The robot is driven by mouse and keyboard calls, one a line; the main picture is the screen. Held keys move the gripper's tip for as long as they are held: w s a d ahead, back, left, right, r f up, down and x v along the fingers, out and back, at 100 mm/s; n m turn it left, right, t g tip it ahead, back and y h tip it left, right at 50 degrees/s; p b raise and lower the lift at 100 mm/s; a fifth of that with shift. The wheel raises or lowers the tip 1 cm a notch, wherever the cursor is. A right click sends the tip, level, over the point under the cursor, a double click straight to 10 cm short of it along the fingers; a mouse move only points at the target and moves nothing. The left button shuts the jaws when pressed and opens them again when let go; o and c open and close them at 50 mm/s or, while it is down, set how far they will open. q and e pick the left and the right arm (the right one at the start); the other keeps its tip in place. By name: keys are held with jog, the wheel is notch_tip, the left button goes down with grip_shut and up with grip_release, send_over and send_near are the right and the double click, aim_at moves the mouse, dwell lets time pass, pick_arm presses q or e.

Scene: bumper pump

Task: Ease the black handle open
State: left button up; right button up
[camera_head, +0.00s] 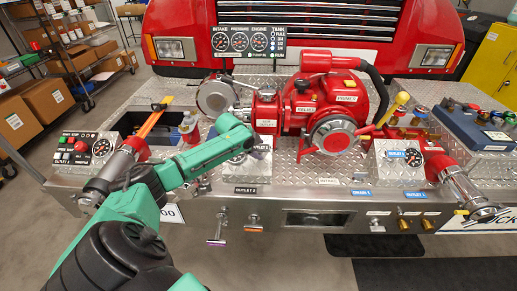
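My green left arm comes in from the lower left and reaches over the left half of the bumper panel. Its gripper (244,153) is at the far end of the forearm, by the gauge and plate above the OUTLET 2 label (246,190). The fingers are small and partly hidden by the arm, so their opening does not show. I cannot pick out the black handle with certainty; the arm covers part of the panel around the gripper. A small black piece (158,106) lies across orange and yellow strips in the left bay. My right gripper is not in view.
The red pump (330,108) with its black hose stands at the centre of the diamond-plate bumper (300,180). Pull handles with purple (217,241) and orange (254,228) ends stick out of the front. A blue box (462,125) is at the right, shelves (75,60) at the left.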

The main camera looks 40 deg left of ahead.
pick_arm(q)
jog(key=p+v, duration=0.9)
jog(key=v, duration=0.5)
jog(key=shift+r+p, duration=0.3)
jog(key=shift+p, duration=0.05)
jog(key=shift+s, duration=0.1)
dwell(1.1)
dwell(1.5)
